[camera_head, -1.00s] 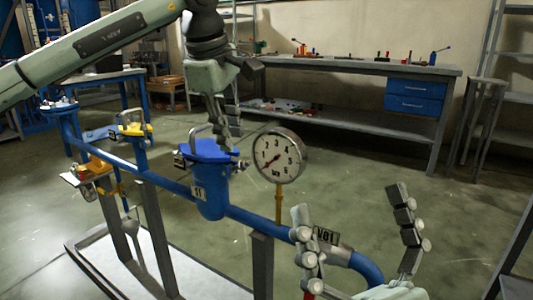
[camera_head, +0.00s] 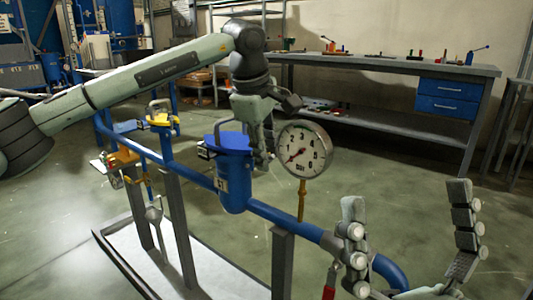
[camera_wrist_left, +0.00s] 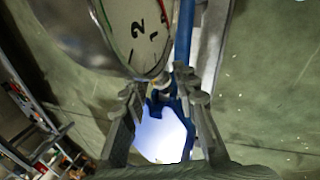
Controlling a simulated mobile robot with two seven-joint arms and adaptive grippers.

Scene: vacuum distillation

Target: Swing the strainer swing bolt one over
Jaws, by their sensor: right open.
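The blue strainer (camera_head: 232,190) stands upright on the blue pipe, with a flat blue lid and a handle on top. My left gripper (camera_head: 264,158) points down at the strainer's right side, between it and the gauge. It hides that side of the lid in the head view. In the left wrist view my left gripper (camera_wrist_left: 163,92) has its fingers apart, with a small metal piece (camera_wrist_left: 160,83) between them, perhaps the swing bolt. I cannot tell whether they touch it. My right gripper (camera_head: 410,235) is open and empty at the lower right.
The round pressure gauge (camera_head: 303,149) stands close to the right of my left gripper and fills the upper left of the wrist view. A yellow-handled valve (camera_head: 160,121) is further left on the pipe. A workbench (camera_head: 385,67) stands behind, with open floor between.

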